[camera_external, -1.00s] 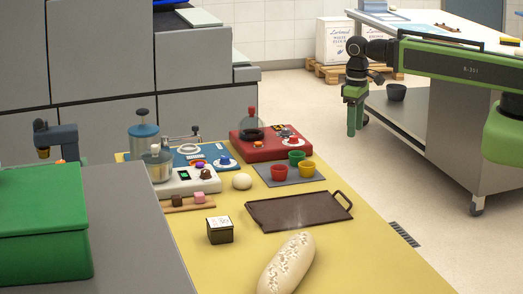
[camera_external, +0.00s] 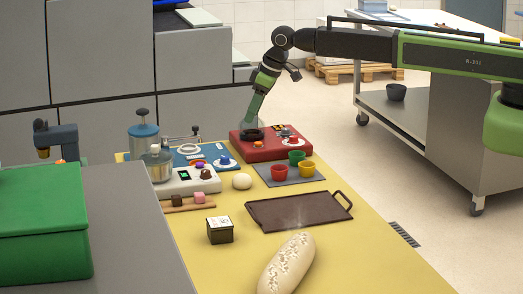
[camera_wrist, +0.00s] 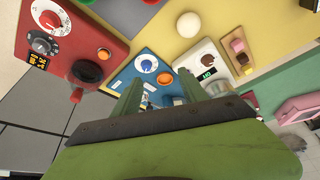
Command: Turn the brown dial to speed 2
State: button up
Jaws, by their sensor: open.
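The brown dial (camera_external: 206,174) sits on the front right of the white machine (camera_external: 180,188), beside a small green display. In the wrist view the brown dial (camera_wrist: 207,60) is right of centre, on the white machine (camera_wrist: 196,50); its setting is too small to read. My gripper (camera_external: 250,117) hangs tilted above the back of the red machine (camera_external: 266,150), to the right of and behind the dial, apart from it. In the wrist view my gripper (camera_wrist: 160,90) has its two green fingers apart, with nothing held between them.
A blue machine (camera_external: 205,152) with a blue dial stands between the white and red machines. A dough ball (camera_external: 242,181), a grey mat (camera_external: 309,179) with coloured cups, a brown tray (camera_external: 270,212), a carton (camera_external: 220,232) and a loaf (camera_external: 286,264) lie on the yellow table. The air above the dial is clear.

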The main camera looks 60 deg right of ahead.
jog(key=w+a+r+n, duration=0.1)
jog(key=w+a+r, duration=0.15)
jog(key=a, duration=0.45)
send_near(206, 171)
jog(key=shift+n+y, duration=0.3)
jog(key=shift+y, duration=0.1)
jog(key=b+x, duration=0.3)
jog(key=b, duration=0.2)
jog(key=b+x, duration=0.2)
jog(key=b, duration=0.3)
jog(key=d+b+x, duration=0.1)
jog(key=b+x, duration=0.2)
jog(key=b, duration=0.1)
jog(key=shift+w+a+f+b, duration=0.1)
jog(key=shift+w+f+b, duration=0.05)
jog(key=shift+f+b, duration=0.25)
jog(key=shift+r, duration=0.1)
grip_shut()
